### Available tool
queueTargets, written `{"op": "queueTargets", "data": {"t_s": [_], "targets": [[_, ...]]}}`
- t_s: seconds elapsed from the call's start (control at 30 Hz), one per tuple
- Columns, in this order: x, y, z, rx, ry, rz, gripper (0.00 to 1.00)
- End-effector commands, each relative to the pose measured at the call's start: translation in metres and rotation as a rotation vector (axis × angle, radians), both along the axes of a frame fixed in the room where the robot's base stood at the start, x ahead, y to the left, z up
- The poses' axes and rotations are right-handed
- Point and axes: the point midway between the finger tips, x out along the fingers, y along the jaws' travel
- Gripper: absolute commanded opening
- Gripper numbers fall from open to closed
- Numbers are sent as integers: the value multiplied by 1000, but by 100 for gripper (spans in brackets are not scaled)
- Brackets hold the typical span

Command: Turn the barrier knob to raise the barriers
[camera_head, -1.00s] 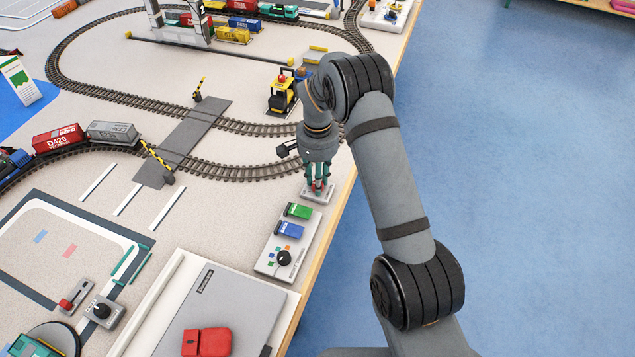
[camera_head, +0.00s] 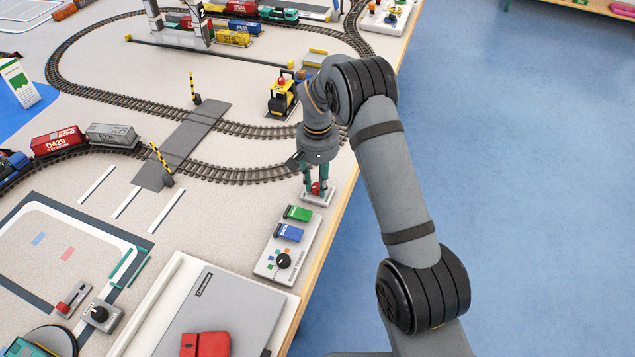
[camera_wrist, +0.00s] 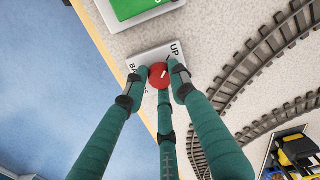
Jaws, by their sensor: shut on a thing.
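The red barrier knob (camera_wrist: 159,75) sits on a light base plate (camera_wrist: 175,48) near the table's right edge. In the wrist view the plate carries the word "UP", and the knob's white mark is seen between my fingers. My gripper (camera_head: 317,188) points down over the plate. Its green fingers (camera_wrist: 158,82) are shut on the knob, around its sides. The two yellow-and-black barriers stand nearly upright at the grey crossing: one behind the far track (camera_head: 193,86), one in front of the near track (camera_head: 160,160).
A control box (camera_head: 288,245) with green and blue blocks and a black knob is just in front of the plate. A yellow vehicle (camera_head: 283,97) stands behind my gripper. The table edge drops to the blue floor at right.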

Motion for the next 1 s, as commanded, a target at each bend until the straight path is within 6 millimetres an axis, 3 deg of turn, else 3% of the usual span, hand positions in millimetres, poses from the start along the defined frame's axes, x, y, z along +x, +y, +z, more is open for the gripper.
{"op": "queueTargets", "data": {"t_s": [0.3,0.33,0.6,1.0], "targets": [[1,0,1,1,-3,0,0],[1,0,1,1,-3,0,27],[0,0,0,0,-2,0,43],[1,0,7,1,-3,-1,44]]}}
